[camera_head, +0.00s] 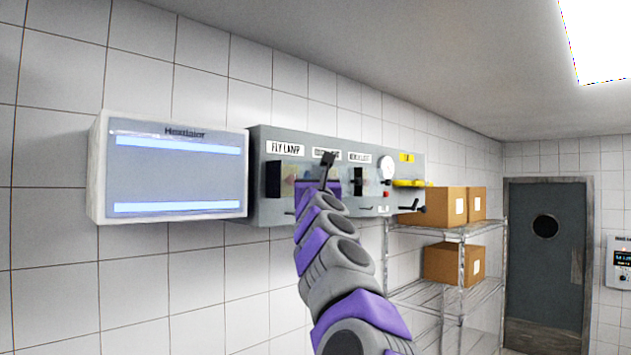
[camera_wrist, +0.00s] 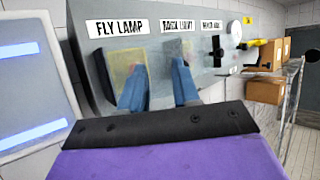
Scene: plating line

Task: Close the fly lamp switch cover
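The grey switch panel (camera_head: 258,140) hangs on the wall, with the FLY LAMP label (camera_head: 285,149) at its upper left. Below that label is a dark switch block (camera_head: 273,180) with a pale see-through cover (camera_head: 289,181) beside it, seemingly standing open. In the wrist view the fly lamp cover (camera_wrist: 123,68) looks yellowish, just beyond my left fingertip. My gripper (camera_wrist: 159,88) has two blue fingers with a clear gap between them and nothing held. Its right finger is in front of the second switch. I cannot tell whether either finger touches anything. In the head view my gripper is partly hidden.
A lit insect trap (camera_head: 175,170) is directly left of the panel. To the right of my gripper are more switches, a round gauge (camera_head: 387,166) and a yellow handle (camera_head: 410,183). A wire shelf (camera_head: 447,290) with cardboard boxes stands further right, then a grey door (camera_head: 545,270).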

